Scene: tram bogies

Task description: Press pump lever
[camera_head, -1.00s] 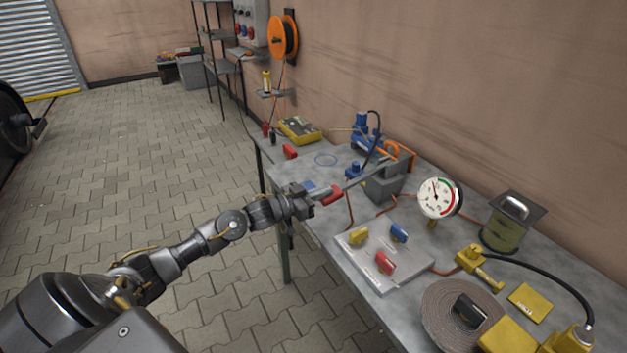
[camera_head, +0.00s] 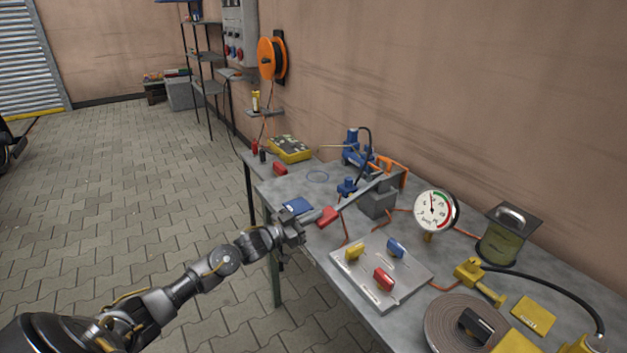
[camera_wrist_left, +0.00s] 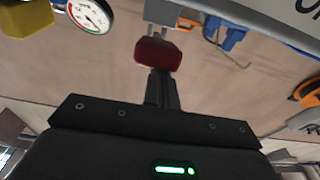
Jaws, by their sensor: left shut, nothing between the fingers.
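The pump lever is a grey bar with a red grip (camera_head: 328,215) at its near end. It runs from the grey pump block (camera_head: 377,201) towards the bench's left edge. My left gripper (camera_head: 311,218) is shut and empty at the red grip's near end. In the left wrist view, the red grip (camera_wrist_left: 157,54) stands just beyond my closed fingers (camera_wrist_left: 161,88). Whether they touch it, I cannot tell. The dial gauge (camera_head: 434,211) stands right of the pump, and its needle points nearly straight up. My right gripper is not in view.
A valve plate (camera_head: 408,291) with yellow, blue and red knobs lies in front of the pump. The floor to the left is clear.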

